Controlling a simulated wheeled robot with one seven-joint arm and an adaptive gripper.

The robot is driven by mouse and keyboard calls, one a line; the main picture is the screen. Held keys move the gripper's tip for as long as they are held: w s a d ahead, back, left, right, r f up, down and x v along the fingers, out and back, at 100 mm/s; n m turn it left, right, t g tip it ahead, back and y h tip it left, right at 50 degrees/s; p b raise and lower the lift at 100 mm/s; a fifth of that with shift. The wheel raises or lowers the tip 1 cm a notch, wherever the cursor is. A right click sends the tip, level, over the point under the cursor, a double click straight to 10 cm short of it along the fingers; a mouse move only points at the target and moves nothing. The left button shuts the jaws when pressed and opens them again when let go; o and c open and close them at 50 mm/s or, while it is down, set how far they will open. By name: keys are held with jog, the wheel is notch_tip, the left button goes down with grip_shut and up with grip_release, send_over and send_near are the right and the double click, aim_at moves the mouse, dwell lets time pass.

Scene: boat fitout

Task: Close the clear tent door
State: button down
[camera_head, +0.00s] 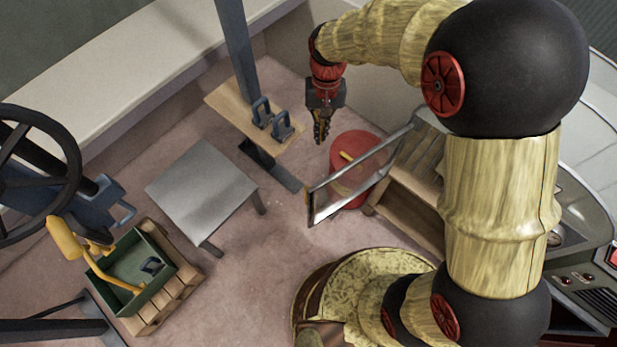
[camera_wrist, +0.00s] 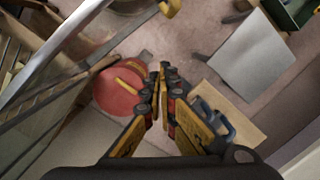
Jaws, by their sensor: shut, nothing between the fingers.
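The clear door (camera_head: 365,157) is a see-through panel in a metal frame. It stands swung out from a slatted wooden cabinet (camera_head: 412,218), with its free edge toward the middle of the floor. In the wrist view a pale metal bar (camera_wrist: 52,50), apparently part of the door's frame, crosses the upper left. My gripper (camera_head: 321,138) points down, shut and empty, just beyond the door's free end and apart from it. In the wrist view its fingertips (camera_wrist: 162,76) meet with nothing between them. My arm hides part of the cabinet.
A red round object (camera_head: 356,150) with a yellow bar lies behind the door. A wooden board with blue handles (camera_head: 247,112) is left of my gripper. A grey table (camera_head: 203,186) and a green bin (camera_head: 133,262) stand further left. Floor lies open between table and door.

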jog(key=s+a+f+b, duration=0.1)
jog(key=s+f+b, duration=0.1)
jog(key=f, duration=0.6)
jog(key=s+a+f+g+b, duration=0.1)
jog(key=s+f, duration=0.3)
jog(key=f, duration=0.5)
jog(key=shift+s+a+b, duration=0.35)
jog(key=shift+a+b, duration=0.3)
jog(key=shift+b, duration=0.15)
